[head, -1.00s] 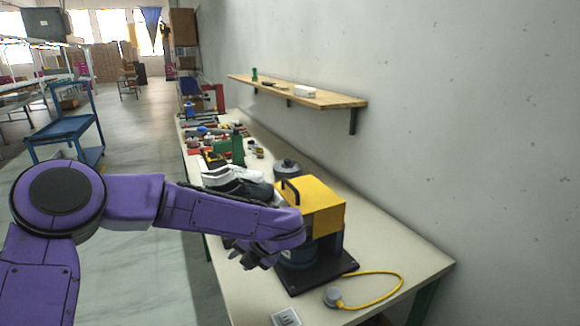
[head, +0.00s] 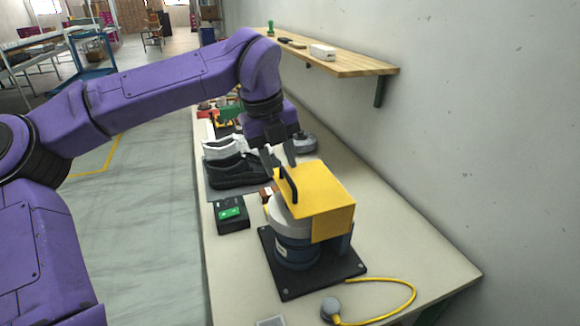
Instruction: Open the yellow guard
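The yellow guard (head: 322,188) sits closed over a round grey-blue machine (head: 296,245) on a black base plate (head: 285,282). A black bar handle (head: 288,186) stands on the guard's left side. My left gripper (head: 280,155) points down just above and behind the handle. Its two grey fingers are spread apart with nothing seen between them. The fingertips look close to the handle's far end, but I cannot tell whether they touch it. My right gripper is out of view.
Black and white shoes (head: 238,172) lie on the bench left of the guard, near a box with a green button (head: 230,213). A grey lidded pot (head: 303,142) stands behind. A yellow cable (head: 408,292) lies in front. A wall shelf (head: 345,62) hangs above.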

